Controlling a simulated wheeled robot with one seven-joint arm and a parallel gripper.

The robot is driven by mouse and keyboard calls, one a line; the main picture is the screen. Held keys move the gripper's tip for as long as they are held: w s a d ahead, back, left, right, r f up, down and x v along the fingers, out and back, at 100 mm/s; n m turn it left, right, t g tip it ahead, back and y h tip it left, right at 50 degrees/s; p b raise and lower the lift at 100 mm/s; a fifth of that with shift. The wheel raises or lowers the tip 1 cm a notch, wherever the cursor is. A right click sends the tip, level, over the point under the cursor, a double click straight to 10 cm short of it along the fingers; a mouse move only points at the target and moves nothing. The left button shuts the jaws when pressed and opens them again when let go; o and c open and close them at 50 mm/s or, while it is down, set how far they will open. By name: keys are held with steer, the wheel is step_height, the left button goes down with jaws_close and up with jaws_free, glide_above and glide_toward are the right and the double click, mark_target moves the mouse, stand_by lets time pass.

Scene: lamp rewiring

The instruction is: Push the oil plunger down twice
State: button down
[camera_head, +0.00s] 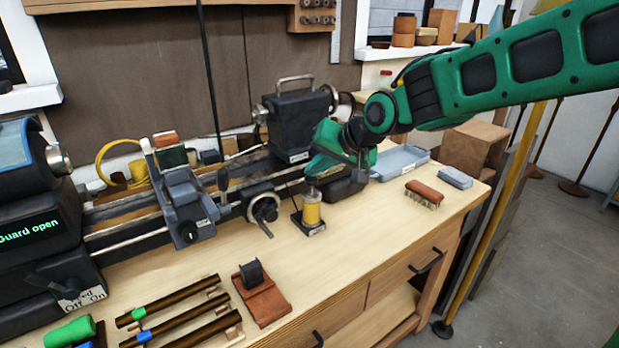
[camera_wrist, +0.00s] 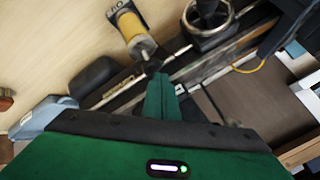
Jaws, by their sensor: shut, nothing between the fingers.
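The oil plunger is a yellow cylinder (camera_head: 312,211) with a pale metal top, standing upright on a small dark base (camera_head: 309,229) with a white label, on the bench in front of the lathe. It also shows in the wrist view (camera_wrist: 131,27), with its metal tip pointing toward my fingers. My green gripper (camera_head: 314,179) is above the plunger's top in the head view. In the wrist view its fingertips (camera_wrist: 161,77) are together and empty, close to the metal tip. I cannot tell whether they touch it.
A lathe handwheel (camera_head: 264,208) stands just left of the plunger. The dark lathe tailstock (camera_head: 293,120) rises behind. A brush (camera_head: 424,194), a grey block (camera_head: 455,178) and a blue-grey tray (camera_head: 401,161) lie to the right.

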mark_target(315, 181)
steer(key=shift+f, duration=0.9)
stand_by(0.8)
steer(key=shift+r, duration=1.75)
step_height(315, 181, up, 5)
stand_by(2.5)
